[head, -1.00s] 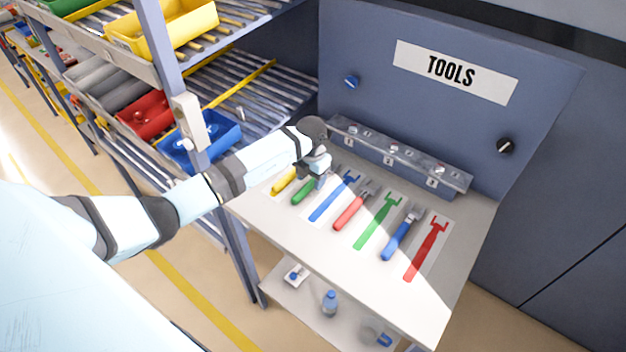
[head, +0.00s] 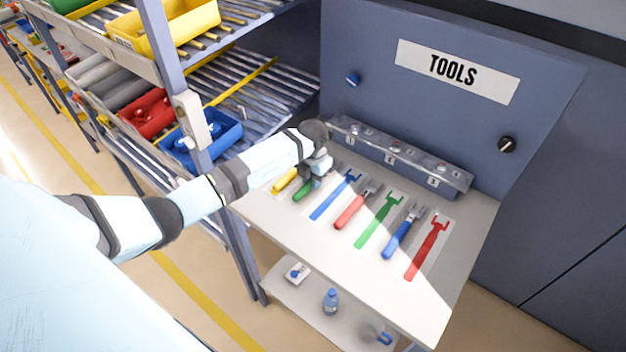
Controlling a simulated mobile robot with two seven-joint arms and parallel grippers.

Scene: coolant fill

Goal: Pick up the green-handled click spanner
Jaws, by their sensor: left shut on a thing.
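The green-handled click spanner (head: 303,191) lies on the grey tool table near its left end, with its green handle showing. My left gripper (head: 315,181) is over its upper part, pointing down, and is shut on it. The gripper hides the spanner's head and the contact between fingers and tool. I cannot tell whether the spanner is lifted off the table. My right gripper is not in view.
A yellow-handled tool (head: 285,180) lies close on the left. A red-handled tool (head: 355,212) and a blue-handled tool (head: 399,238) lie to the right, among flat coloured tool outlines. A clear-covered rail (head: 400,155) runs behind. A shelf post (head: 190,120) stands left.

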